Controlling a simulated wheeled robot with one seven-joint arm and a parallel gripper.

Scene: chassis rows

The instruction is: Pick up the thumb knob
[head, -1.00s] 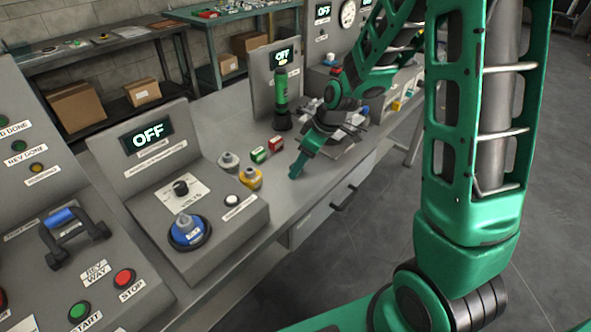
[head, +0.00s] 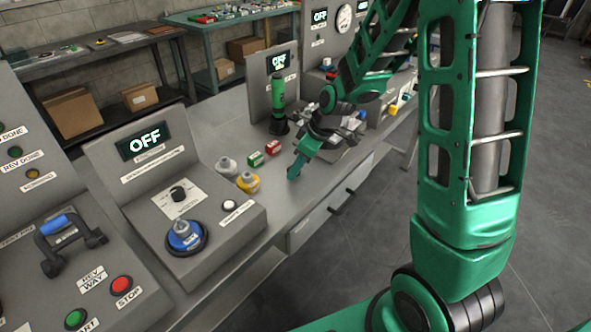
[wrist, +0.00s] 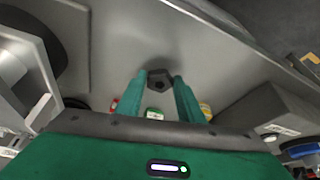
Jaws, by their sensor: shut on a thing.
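The thumb knob (wrist: 160,80) is a small dark, angular knob with a hole in its middle. In the wrist view it sits between the tips of my two green fingers. My gripper (wrist: 161,82) is shut on it, above the grey bench top (wrist: 120,50). The knob cannot be made out in the head view. I cannot tell whether it touches the bench.
A green box (head: 255,159), a red box (head: 273,148), a grey bottle (head: 226,167) and a yellow bottle (head: 248,182) stand left of my gripper. A dark green cylinder (head: 278,105) stands behind. A control panel with a blue knob (head: 185,237) is at the left.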

